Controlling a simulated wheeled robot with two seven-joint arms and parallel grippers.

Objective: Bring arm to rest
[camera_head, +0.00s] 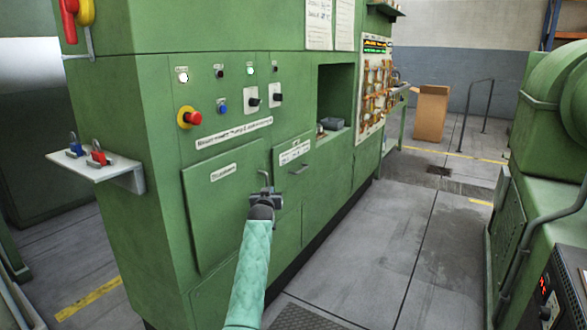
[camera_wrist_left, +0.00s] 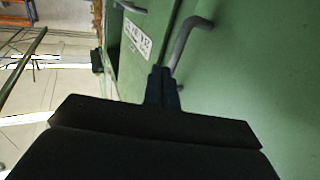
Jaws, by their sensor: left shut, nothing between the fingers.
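My left arm (camera_head: 250,265), in a light green padded sleeve, reaches up from the bottom of the head view. Its gripper (camera_head: 264,196) is close to the front of the green cabinet (camera_head: 160,130). In the left wrist view the dark fingers (camera_wrist_left: 162,82) are together with nothing between them. A bent grey handle (camera_wrist_left: 188,42) on a green panel is right beside the fingertips; I cannot tell whether they touch. The handle also shows above the gripper in the head view (camera_head: 264,176). My right gripper is not in view.
A small shelf (camera_head: 125,172) with red and blue padlocks juts out at the left. Control knobs and a red stop button (camera_head: 189,117) are on the cabinet front. The grey floor aisle (camera_head: 400,240) is clear. Green machinery (camera_head: 545,150) stands at the right.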

